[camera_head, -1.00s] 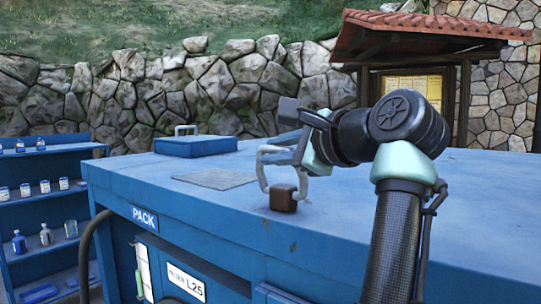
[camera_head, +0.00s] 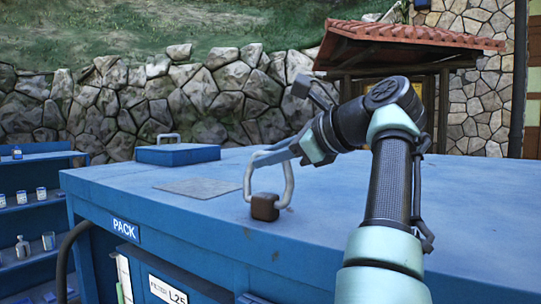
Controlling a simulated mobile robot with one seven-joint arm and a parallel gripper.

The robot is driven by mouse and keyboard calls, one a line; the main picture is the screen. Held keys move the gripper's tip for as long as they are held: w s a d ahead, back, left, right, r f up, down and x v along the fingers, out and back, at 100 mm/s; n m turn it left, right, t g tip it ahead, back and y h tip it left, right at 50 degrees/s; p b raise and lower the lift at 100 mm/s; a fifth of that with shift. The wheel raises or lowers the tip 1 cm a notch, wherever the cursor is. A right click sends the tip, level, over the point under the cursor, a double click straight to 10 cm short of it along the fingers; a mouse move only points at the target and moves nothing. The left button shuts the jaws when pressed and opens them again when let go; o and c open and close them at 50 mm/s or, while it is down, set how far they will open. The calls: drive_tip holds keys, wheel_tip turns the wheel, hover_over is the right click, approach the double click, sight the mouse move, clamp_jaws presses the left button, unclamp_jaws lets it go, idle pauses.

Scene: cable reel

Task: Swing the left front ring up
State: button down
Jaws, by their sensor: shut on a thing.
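The ring (camera_head: 289,182) is a pale grey metal loop in a brown block (camera_head: 265,207) at the front part of the blue cabinet top. The ring stands up from its block and looks close to upright, perhaps a little tilted. My gripper (camera_head: 270,157) is at the upper part of the ring, its blue-grey fingers shut on it. The fingers come in from the upper right and cover part of the ring's top. The exact contact is small and hard to see.
The blue cabinet top (camera_head: 420,195) is wide and mostly clear to the right. A grey flat plate (camera_head: 195,187) and a blue lid with a handle (camera_head: 178,155) lie further left. A shelf with bottles (camera_head: 22,246) stands at the far left.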

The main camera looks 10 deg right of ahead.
drive_tip(key=shift+a+r, duration=0.1)
drive_tip(key=shift+a, duration=0.05)
drive_tip(key=c, duration=0.9)
unclamp_jaws()
drive_tip(key=shift+w, duration=0.15)
drive_tip(key=shift+o, duration=0.3)
drive_tip(key=shift+w+a+f, duration=0.15)
drive_tip(key=shift+f, duration=0.05)
drive_tip(key=shift+s+d, duration=0.35)
drive_tip(key=b+v, duration=0.5)
drive_tip(key=v, duration=0.7)
drive_tip(key=shift+b, duration=0.35)
drive_tip(key=shift+r, duration=0.1)
